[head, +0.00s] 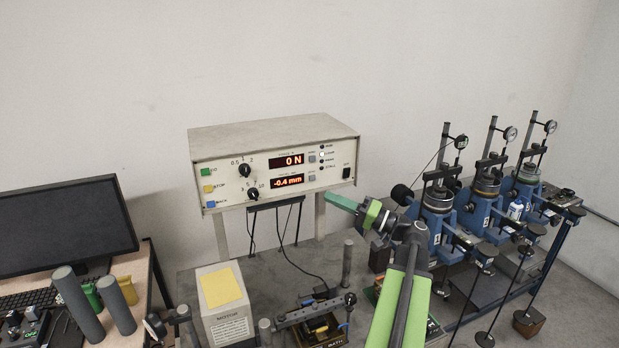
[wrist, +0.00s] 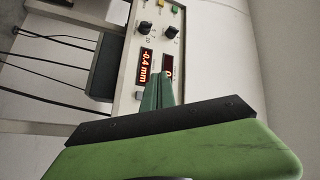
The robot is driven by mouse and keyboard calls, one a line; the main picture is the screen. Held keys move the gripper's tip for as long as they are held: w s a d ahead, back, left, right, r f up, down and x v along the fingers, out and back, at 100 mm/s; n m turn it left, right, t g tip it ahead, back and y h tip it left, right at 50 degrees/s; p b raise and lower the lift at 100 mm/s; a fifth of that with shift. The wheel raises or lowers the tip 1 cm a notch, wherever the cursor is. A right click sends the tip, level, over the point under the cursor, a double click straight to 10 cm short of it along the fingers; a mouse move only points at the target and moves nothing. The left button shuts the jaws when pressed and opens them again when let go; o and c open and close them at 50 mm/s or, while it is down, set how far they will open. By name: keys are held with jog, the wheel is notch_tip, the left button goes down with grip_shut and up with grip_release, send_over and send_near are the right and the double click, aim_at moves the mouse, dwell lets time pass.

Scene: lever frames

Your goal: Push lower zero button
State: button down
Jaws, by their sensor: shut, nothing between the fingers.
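The beige control box (head: 255,140) stands on legs at the back of the bench. Its upper display reads 0 N and its lower display (head: 287,181) reads -0.4 mm. A small grey button, the lower zero button (head: 311,178), sits just right of the lower display. My gripper (head: 332,197) is shut and empty, its green tip below and right of that button. In the wrist view, my shut fingers (wrist: 158,78) point at the panel and cover part of it beside the lower display (wrist: 145,67). I cannot tell whether the tip touches the panel.
Another grey button (head: 311,157) lies above, by the upper display. Knobs (head: 245,170) and coloured buttons are on the panel's left. A black monitor (head: 65,230) stands left. Blue test rigs (head: 437,215) stand right. A box with a yellow note (head: 222,290) is in front.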

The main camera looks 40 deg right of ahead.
jog(key=shift+w, duration=0.2)
send_near(312, 178)
jog(key=w+a+r, duration=0.2)
jog(key=w+a, duration=0.2)
jog(key=shift+w+a+f, duration=0.1)
jog(key=shift+w+f, duration=0.05)
jog(key=shift+w, duration=0.05)
jog(key=shift+w, duration=0.1)
dwell(1.7)
jog(key=shift+w, duration=0.3)
jog(key=shift+w+d, duration=0.3)
jog(key=shift+w, duration=0.05)
dwell(0.5)
dwell(0.4)
jog(key=shift+s+a, duration=0.3)
jog(key=shift+s, duration=0.45)
jog(key=shift+s, duration=0.1)
